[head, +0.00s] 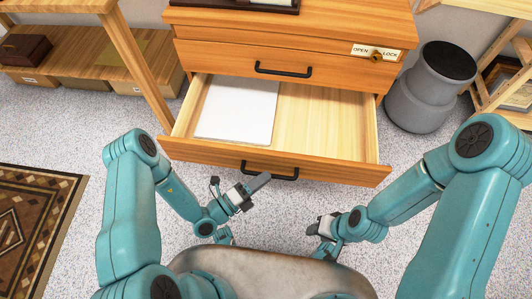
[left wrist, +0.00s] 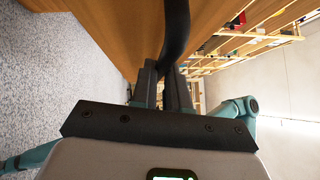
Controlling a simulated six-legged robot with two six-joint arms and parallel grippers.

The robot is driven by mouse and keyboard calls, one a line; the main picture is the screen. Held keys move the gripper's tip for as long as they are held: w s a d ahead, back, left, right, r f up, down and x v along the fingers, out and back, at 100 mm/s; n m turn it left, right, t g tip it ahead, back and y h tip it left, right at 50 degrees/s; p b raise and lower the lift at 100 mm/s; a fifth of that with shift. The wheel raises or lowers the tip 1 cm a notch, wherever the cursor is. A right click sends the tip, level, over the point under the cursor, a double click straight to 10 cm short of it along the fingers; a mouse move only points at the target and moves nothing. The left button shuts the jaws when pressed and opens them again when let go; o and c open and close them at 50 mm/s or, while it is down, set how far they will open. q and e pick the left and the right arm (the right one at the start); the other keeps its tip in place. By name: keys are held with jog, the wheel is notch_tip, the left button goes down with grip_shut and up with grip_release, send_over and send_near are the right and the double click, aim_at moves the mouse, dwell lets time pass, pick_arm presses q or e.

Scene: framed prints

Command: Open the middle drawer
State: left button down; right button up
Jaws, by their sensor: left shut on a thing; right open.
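The wooden cabinet has a shut upper drawer (head: 330,76) with a black bar handle (head: 283,70). The drawer below it, apparently the middle drawer (head: 330,125), is pulled out, and a white stack of paper (head: 236,108) lies in its left part. Anything lower is hidden behind its front. My left gripper (head: 262,181) is shut on this drawer's black handle (head: 285,174); the left wrist view shows the dark bar (left wrist: 176,32) between the fingers (left wrist: 162,88). My right gripper (head: 318,228) is open and empty, below and in front of the drawer, apart from it.
An OPEN/LOCK plate with a knob (head: 376,54) is on the upper drawer's front. A grey bin with a black top (head: 420,90) stands right of the cabinet. A wooden shelf (head: 90,60) is at the left. A patterned rug (head: 35,225) lies on the speckled floor.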

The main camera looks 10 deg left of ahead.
pick_arm(q)
jog(key=s, duration=0.6)
jog(key=shift+p, duration=0.3)
jog(key=c, duration=1.1)
grip_release()
jog(key=v, duration=1.6)
jog(key=shift+s+a, duration=0.1)
